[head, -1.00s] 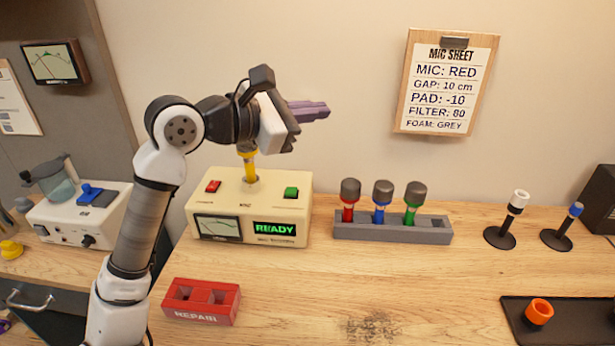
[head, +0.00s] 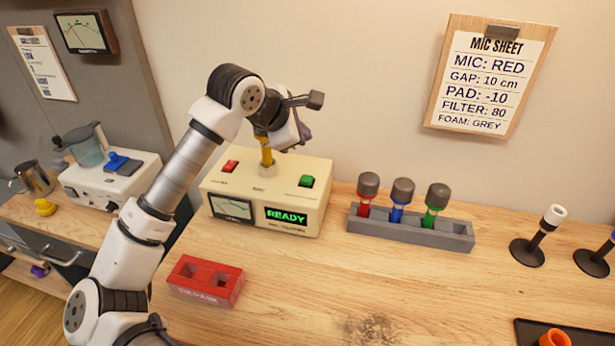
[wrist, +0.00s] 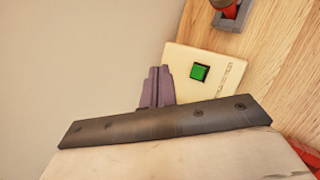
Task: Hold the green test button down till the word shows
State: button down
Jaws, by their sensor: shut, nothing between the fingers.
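The cream tester box (head: 215,188) stands on the bench against the wall. Its green button (head: 307,181) is at the right of the top face and looks unpressed; it also shows in the wrist view (wrist: 200,72). The lit display (head: 286,216) on its front reads READY in green. A yellow microphone (head: 266,156) stands upright in the socket on top. My gripper (head: 306,133) is above the box, apart from the button and mostly hidden behind its own wrist. In the wrist view its purple fingers (wrist: 158,86) are shut and empty, left of the button.
A red button (head: 230,167) is at the box's top left. A grey rack (head: 410,232) with red, blue and green microphones stands to the right. A red repair holder (head: 205,280) lies in front. The mic sheet (head: 490,75) hangs above.

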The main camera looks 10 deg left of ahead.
jog(key=shift+f, duration=0.15)
jog(key=b, duration=0.3)
send_over(310, 175)
jog(key=s+a, duration=0.1)
jog(key=s, duration=0.1)
notch_tip(310, 175, down, 7)
jog(key=shift+s+f, duration=0.1)
jog(key=shift+f+b, duration=0.65)
jog(key=shift+b, duration=0.25)
jog(key=shift+f+b, duration=0.9)
jog(key=shift+b, duration=0.7)
dwell(4.3)
